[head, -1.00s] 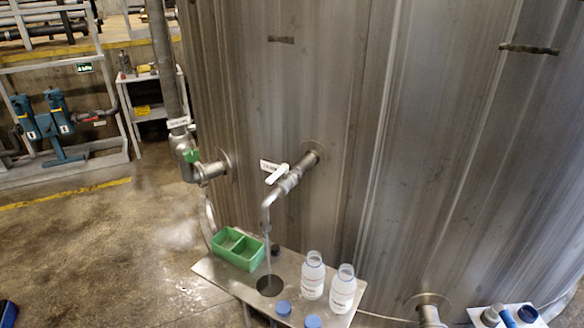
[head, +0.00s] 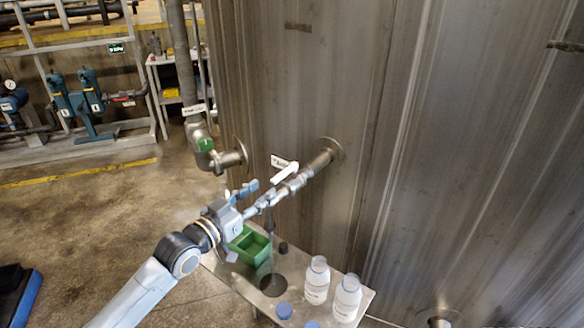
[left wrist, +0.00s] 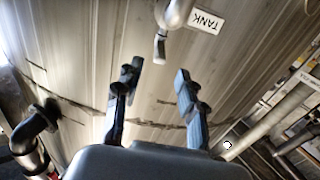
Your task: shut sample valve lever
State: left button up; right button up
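The sample valve's white lever (head: 286,174) sits on a metal pipe that comes out of the tank wall. A small white tag (head: 279,162) is beside it. A thin stream runs from the spout down to the bench's drain hole (head: 272,285). My left gripper (head: 259,194) is in front of the spout, to the lower left of the lever, and partly hides the pipe. In the left wrist view its fingers (left wrist: 157,80) are apart with nothing between them. The pale lever end (left wrist: 160,48) shows beyond the fingertips there, near the "TANK" tag (left wrist: 207,20). My right gripper is not in view.
A green tray (head: 250,247) and two white bottles (head: 317,281) stand on the small metal bench, with blue caps (head: 284,311) in front. The floor at the left is open.

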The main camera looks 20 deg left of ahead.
aim_at(291, 168)
pick_arm(q)
jog(key=p+x, duration=0.2)
jog(key=x, duration=0.8)
jog(key=shift+w+r, duration=0.1)
jog(key=shift+w, duration=0.15)
jog(key=shift+x, duration=0.75)
jog(key=shift+d, duration=0.15)
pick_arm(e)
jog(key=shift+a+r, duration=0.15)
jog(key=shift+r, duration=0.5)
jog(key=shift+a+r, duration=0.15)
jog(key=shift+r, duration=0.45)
pick_arm(q)
grip_shut()
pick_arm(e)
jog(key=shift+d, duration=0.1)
